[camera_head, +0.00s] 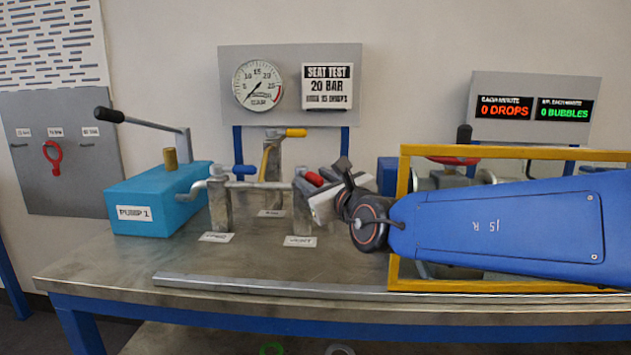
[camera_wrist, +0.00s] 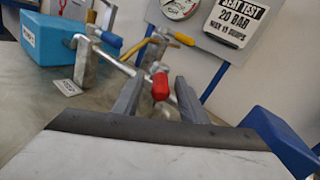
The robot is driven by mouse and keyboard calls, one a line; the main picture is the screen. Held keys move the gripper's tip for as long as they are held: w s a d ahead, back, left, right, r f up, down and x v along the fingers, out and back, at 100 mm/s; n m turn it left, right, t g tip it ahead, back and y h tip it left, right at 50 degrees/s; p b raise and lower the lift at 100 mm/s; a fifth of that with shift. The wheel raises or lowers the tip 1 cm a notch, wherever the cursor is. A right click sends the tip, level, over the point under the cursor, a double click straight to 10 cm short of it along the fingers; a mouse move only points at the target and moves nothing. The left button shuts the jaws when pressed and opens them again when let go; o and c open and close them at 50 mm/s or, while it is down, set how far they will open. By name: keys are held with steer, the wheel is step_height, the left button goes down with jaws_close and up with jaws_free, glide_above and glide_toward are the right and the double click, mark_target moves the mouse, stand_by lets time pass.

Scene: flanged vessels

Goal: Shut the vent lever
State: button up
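The red-handled lever (camera_head: 314,178) stands on the grey post (camera_head: 302,212) whose tag (camera_head: 300,241) seems to read VENT, though the print is blurred. My gripper (camera_head: 318,190) is right at this lever, coming from the right, and partly hides it. In the wrist view the red grip (camera_wrist: 160,88) shows between the two fingers of my gripper (camera_wrist: 158,78), pointing toward the camera. The fingers are apart with gaps on both sides of the grip. I cannot tell how far the grip reaches in between them.
A blue lever (camera_head: 243,170) and a yellow lever (camera_head: 296,132) stand close by on the pipework. The blue pump box (camera_head: 150,205) is at left. The gauge panel (camera_head: 290,60) is behind. A yellow frame (camera_head: 404,165) surrounds a vessel at right, partly behind my arm.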

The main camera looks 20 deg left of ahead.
steer(key=shift+v, duration=3.75)
